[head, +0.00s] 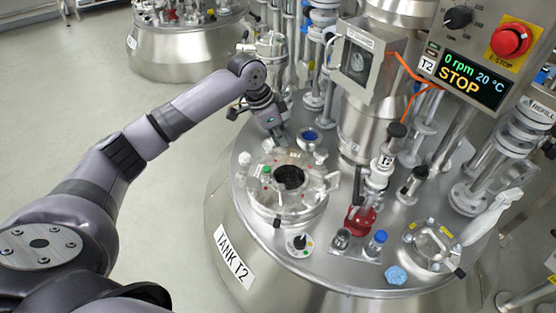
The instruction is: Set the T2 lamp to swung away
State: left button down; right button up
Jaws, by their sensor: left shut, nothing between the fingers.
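Tank T2 (232,255) is a steel vessel with a crowded round lid. No part is clearly marked as the lamp, and I cannot tell for sure which one it is. A black-topped metal cylinder (413,183) stands on the right of the lid, behind a round sight glass (436,246) with yellow marks. My left gripper (283,139) is shut and empty, pointing down above the far side of the round hatch (290,208), near a blue-topped cup (310,138). It is well left of the cylinder and sight glass. My right gripper is out of view.
A T2 valve post (379,172) with a red base, a metal window box (358,62) with orange cables, and a control panel (470,72) reading STOP crowd the middle and right. A dial (299,244) and a light-blue crumpled item (396,275) sit near the front.

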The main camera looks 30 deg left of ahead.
aim_at(271, 179)
pick_arm(q)
notch_tip(271, 179, down, 10)
jog(key=b, duration=0.2)
jog(key=shift+s+a, duration=0.15)
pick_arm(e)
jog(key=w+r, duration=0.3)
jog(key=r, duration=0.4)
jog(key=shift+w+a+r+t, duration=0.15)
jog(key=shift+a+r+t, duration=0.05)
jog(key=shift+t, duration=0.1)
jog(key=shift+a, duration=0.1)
